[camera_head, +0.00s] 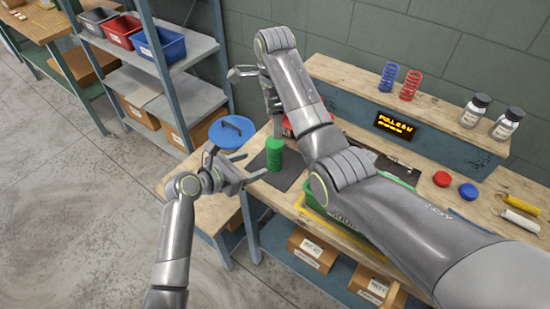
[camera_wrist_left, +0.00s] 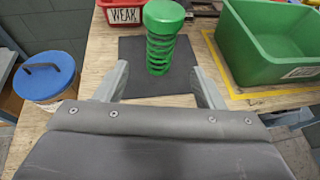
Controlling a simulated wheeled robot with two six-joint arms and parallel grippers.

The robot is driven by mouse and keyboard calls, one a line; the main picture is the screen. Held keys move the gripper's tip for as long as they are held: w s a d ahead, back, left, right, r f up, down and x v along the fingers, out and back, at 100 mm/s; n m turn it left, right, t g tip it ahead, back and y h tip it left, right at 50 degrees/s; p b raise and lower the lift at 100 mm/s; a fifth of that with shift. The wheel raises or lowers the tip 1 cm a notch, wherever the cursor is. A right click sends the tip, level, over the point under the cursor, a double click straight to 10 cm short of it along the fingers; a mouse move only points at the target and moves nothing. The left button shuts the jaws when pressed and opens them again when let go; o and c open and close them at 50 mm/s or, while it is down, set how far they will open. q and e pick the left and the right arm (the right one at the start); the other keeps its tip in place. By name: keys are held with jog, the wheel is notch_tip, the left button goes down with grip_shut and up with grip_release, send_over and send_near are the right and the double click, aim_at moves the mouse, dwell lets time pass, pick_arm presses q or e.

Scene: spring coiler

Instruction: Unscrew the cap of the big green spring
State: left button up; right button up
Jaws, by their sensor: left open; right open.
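The big green spring (camera_head: 274,162) stands upright on a dark mat (camera_head: 291,181) on the workbench. Its solid green cap (camera_wrist_left: 163,13) is on top, with the coils (camera_wrist_left: 160,48) showing below it in the left wrist view. My left gripper (camera_head: 240,165) is open and low, just left of the spring; in the left wrist view its two fingers (camera_wrist_left: 160,75) point at the spring, one to each side, with nothing between the tips. My right gripper (camera_head: 254,98) is open above the spring, one finger hanging down close over the cap; whether it touches is unclear.
A blue-lidded tub (camera_head: 231,133) stands left of the mat. A green bin (camera_wrist_left: 265,45) is right of the spring, and a red bin labelled WEAK (camera_wrist_left: 110,13) is behind. My right arm hides part of the bench. A shelf (camera_head: 196,45) stands at the back left.

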aim_at(270, 159)
pick_arm(q)
jog(key=x, duration=1)
jog(key=shift+d, duration=0.15)
jog(key=shift+w, duration=0.1)
jog(key=shift+c, duration=0.4)
grip_shut()
pick_arm(e)
jog(key=n, duration=0.8)
jog(key=shift+n, duration=0.4)
notch_tip(270, 159, down, 8)
jog(key=shift+f, duration=0.1)
